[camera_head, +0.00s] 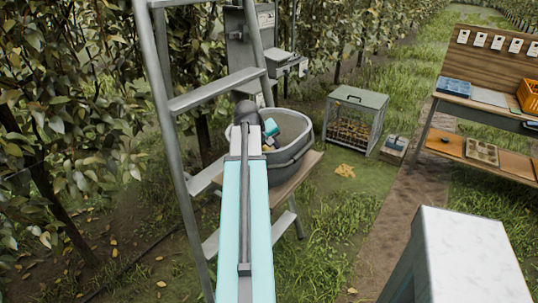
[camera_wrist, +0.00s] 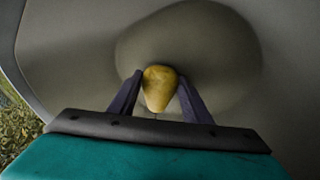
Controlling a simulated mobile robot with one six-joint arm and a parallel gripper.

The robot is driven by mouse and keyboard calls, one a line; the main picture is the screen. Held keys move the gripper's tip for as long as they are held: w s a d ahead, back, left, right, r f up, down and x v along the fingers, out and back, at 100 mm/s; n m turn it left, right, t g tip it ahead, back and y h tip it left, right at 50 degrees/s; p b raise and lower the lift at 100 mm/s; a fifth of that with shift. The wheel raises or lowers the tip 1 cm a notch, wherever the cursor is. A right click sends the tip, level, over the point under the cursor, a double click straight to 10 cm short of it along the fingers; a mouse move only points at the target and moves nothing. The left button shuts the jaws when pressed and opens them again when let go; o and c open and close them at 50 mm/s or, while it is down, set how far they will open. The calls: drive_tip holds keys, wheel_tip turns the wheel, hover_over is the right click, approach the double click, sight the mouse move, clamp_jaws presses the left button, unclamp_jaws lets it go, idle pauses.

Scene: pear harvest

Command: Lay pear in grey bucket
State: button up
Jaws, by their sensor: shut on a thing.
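The grey bucket (camera_head: 296,128) stands on a wooden board beside the ladder in the head view. My arm reaches over its near rim, and my gripper (camera_head: 268,143) is inside or just above the bucket, partly hidden by the arm. In the wrist view the bucket's grey inside wall (camera_wrist: 75,60) fills most of the picture. My gripper (camera_wrist: 158,88) is shut on a yellow pear (camera_wrist: 160,86), one dark finger on each side. A shadow lies on the bucket surface behind the pear. I cannot tell whether the pear touches the bucket.
A metal ladder (camera_head: 163,100) stands close on the left of my arm. A wire-sided crate (camera_head: 355,120) sits on the grass to the right. A wooden bench (camera_head: 490,108) with trays stands further right. A pale-topped box (camera_head: 465,250) is at the front right. Leafy trees line the left.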

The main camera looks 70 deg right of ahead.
drive_tip(key=shift+f, duration=0.15)
drive_tip(key=o, duration=1.2)
drive_tip(key=shift+a, duration=0.1)
drive_tip(key=shift+f, duration=0.1)
drive_tip(key=shift+a, duration=0.1)
drive_tip(key=b+v, duration=0.2)
drive_tip(key=v, duration=1.2)
drive_tip(key=shift+d, duration=0.25)
drive_tip(key=shift+s, duration=0.15)
